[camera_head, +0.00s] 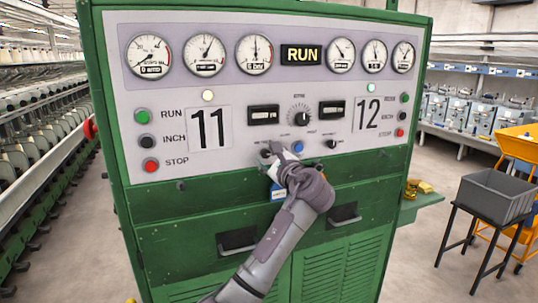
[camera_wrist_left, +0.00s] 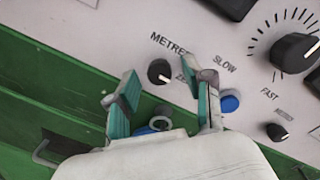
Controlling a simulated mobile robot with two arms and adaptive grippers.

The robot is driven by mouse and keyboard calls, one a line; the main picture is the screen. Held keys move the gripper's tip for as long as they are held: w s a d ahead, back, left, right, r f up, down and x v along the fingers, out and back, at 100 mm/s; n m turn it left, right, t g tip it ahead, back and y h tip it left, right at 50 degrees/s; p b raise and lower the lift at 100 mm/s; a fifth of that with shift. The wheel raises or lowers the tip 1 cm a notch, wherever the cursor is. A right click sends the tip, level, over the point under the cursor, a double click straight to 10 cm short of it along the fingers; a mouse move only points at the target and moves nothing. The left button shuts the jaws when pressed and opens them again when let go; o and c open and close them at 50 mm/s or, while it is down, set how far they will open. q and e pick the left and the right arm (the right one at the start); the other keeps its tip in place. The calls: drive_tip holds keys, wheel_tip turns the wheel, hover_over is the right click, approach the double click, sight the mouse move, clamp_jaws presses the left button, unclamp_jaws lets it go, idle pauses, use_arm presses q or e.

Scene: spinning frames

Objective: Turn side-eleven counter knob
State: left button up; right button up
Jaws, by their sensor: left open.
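The green machine's light grey panel (camera_head: 225,85) shows a big "11" on its left half. A small black knob (camera_wrist_left: 158,72) labelled "METRES" sits low on the panel, on the eleven side; in the head view it shows (camera_head: 265,153) just left of my gripper. My left gripper (camera_wrist_left: 164,88) is open and empty. In the wrist view its two teal-padded fingers stand to either side of the knob, and the knob shows in the gap between them. I cannot tell how far the fingertips are from the panel. My right gripper is not in view.
A blue button (camera_wrist_left: 230,102), a large dial (camera_wrist_left: 295,52) and another small black knob (camera_wrist_left: 277,131) lie right of the fingers. A grey crate (camera_head: 497,194) stands on a stand to the right.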

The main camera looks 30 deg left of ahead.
use_arm(q)
clamp_jaws()
drive_tip(key=shift+n, duration=0.5)
drive_tip(key=n+b, duration=0.2)
drive_tip(key=n, duration=0.1)
drive_tip(key=shift+f+n, duration=0.1)
drive_tip(key=shift+n, duration=0.3)
drive_tip(key=n+b, duration=0.3)
drive_tip(key=n, duration=0.1)
drive_tip(key=shift+h, duration=0.3)
drive_tip(key=n+b, duration=0.2)
drive_tip(key=n, duration=0.3)
drive_tip(key=shift+b, duration=0.3)
drive_tip(key=shift+n+b, duration=0.65)
drive_tip(key=shift+n, duration=1.05)
